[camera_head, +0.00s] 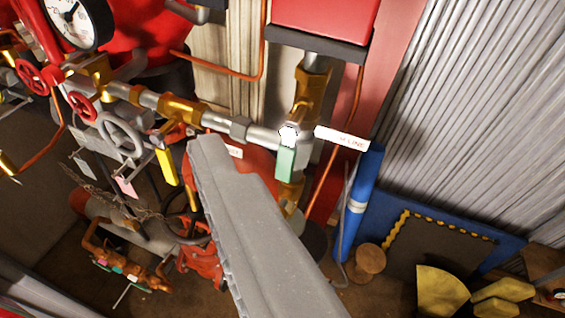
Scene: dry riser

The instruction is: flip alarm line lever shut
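The alarm line lever (286,163) has a short green handle that hangs down from a pale hub on the brass and steel pipework, right of the picture's middle. A white label (342,138) ending in "LINE" sits just right of it. My gripper (208,147) shows as a long grey finger shape rising from the bottom edge. Its tip is left of the green handle and looks apart from it, though depth is hard to judge. Only one finger shape can be made out, so its opening is hidden. I see nothing held at the tip.
A yellow lever (167,166), a grey handwheel (120,134) and small red handwheels (82,106) crowd the left. A pressure gauge (74,18) is at top left. A blue cylinder (357,205) stands right of the pipes, before corrugated metal (470,110).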

